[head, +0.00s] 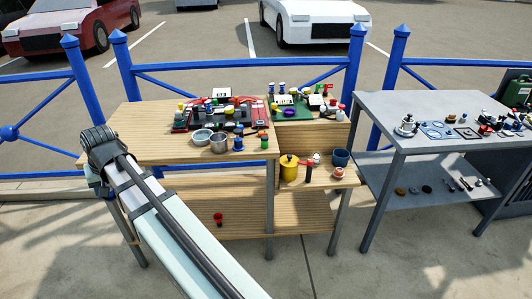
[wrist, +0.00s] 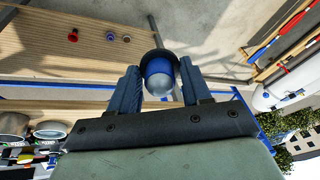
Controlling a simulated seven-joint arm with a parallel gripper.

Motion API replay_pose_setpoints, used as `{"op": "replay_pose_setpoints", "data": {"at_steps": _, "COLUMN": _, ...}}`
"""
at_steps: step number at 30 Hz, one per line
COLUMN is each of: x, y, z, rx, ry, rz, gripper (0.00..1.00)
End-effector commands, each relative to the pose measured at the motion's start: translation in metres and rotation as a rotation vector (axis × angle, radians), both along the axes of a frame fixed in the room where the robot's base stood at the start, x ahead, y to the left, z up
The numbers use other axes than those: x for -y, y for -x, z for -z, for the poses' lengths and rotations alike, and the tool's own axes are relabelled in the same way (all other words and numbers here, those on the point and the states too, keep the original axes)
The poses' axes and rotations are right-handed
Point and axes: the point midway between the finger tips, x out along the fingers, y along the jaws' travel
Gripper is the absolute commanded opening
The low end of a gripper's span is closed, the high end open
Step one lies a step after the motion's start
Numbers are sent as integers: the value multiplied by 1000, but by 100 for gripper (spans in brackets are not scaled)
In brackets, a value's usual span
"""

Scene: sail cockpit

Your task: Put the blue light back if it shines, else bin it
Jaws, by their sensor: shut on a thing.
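My gripper (wrist: 158,78) is shut on a blue light (wrist: 158,70) in the wrist view. The light has a blue body, a wide black collar and a pale grey rounded end towards the camera. No clear glow shows on it; I cannot tell for certain whether it shines. In the head view my arm reaches to the left end of the wooden table, and the fingers and the light are hidden there. A red-edged panel (head: 180,126) with several coloured parts stands on the table (head: 150,148). I cannot tell which container is the bin.
Metal pots (head: 219,143) stand at the table's front. A yellow pot (head: 289,170) and a dark blue cup (head: 340,158) stand on a lower step. A green panel (head: 290,113) lies behind. A red part (head: 218,217) lies on the low shelf. A grey table (head: 385,118) stands right.

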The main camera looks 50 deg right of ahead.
Motion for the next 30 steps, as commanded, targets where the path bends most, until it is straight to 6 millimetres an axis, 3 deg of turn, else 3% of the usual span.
{"op": "replay_pose_setpoints", "data": {"at_steps": 4, "x": 12, "y": -9, "z": -32, "rx": 4, "ry": 0, "rz": 42, "gripper": 18}}
{"op": "replay_pose_setpoints", "data": {"at_steps": 7, "x": 37, "y": -8, "z": -41, "rx": 2, "ry": 0, "rz": 83, "gripper": 18}}
{"op": "replay_pose_setpoints", "data": {"at_steps": 14, "x": 97, "y": -2, "z": -36, "rx": 0, "ry": 0, "rz": 175, "gripper": 18}}
{"op": "replay_pose_setpoints", "data": {"at_steps": 30, "x": 261, "y": 31, "z": -14, "rx": 0, "ry": 0, "rz": 425, "gripper": 18}}
